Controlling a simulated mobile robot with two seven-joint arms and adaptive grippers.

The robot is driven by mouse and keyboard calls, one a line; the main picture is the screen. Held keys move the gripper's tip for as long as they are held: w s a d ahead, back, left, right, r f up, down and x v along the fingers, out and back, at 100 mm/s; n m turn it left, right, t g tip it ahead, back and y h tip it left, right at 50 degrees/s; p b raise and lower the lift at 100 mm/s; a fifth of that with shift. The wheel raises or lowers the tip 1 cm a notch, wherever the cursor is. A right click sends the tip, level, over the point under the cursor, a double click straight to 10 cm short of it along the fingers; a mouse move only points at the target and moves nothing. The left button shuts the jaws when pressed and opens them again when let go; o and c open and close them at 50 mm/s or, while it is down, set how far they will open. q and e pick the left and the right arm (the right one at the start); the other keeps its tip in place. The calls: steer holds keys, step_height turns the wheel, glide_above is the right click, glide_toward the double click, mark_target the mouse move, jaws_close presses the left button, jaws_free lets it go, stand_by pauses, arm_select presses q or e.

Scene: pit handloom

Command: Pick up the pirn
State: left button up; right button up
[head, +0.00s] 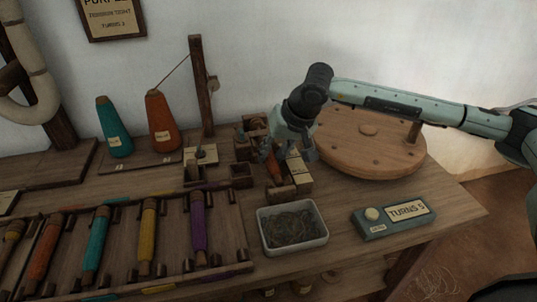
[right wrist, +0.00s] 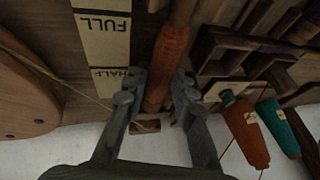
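A pirn wound with orange yarn (right wrist: 168,65) lies in a wooden holder on the bench. In the head view the orange pirn (head: 273,168) shows partly beneath my right gripper (head: 288,155). In the right wrist view my right gripper (right wrist: 158,88) is open, with one finger on each side of the pirn. The fingers are close to its sides; whether they touch it is unclear. My left gripper is not in view.
Orange (head: 162,125) and teal (head: 114,128) cones stand left. A round wooden turntable (head: 375,150) is right. A thread bin (head: 292,228), TURNS box (head: 393,216) and rack of wound pirns (head: 240,240) are in front.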

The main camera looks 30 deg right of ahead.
stand_by(0.3)
steer(key=shift+f+b, duration=0.25)
steer(key=shift+b, duration=0.2)
stand_by(0.4)
jaws_close()
